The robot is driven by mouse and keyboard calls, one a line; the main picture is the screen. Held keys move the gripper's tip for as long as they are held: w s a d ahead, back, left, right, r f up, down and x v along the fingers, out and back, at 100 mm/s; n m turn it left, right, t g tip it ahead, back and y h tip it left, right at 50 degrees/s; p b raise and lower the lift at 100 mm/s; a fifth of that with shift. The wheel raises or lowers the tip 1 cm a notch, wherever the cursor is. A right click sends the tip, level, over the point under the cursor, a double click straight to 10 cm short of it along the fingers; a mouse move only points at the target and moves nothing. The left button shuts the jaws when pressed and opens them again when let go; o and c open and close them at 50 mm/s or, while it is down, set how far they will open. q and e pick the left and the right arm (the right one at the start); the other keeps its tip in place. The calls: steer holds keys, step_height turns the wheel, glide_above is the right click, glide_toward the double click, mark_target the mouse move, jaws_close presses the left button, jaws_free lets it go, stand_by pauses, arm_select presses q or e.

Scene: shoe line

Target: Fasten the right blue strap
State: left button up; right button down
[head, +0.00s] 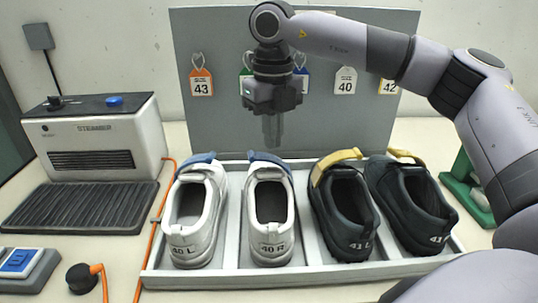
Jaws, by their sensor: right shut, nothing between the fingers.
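The right blue strap (270,160) lies at the front of the white shoe marked 40 R (270,215), at its far end in the tray. I cannot tell from here whether the strap is pressed down. Another blue strap (198,158) is on the white shoe marked 40 L (191,215) to its left. My right gripper (272,143) points down just behind and above the right blue strap. Its fingers are shut and hold nothing. A gap to the strap is hard to judge. My left gripper is not in view.
The grey tray (232,258) also holds two dark shoes (345,210) with yellow straps (333,164). A grey panel (222,110) with hanging number tags stands behind. A steamer (100,138) and an orange cable (150,240) are at left, a green object (470,190) at right.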

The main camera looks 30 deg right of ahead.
mark_target(273, 157)
steer(key=shift+f+b, duration=0.5)
steer(key=shift+f, duration=0.25)
steer(key=shift+f+b, duration=0.4)
steer(key=shift+f, duration=0.6)
steer(key=shift+r, duration=0.2)
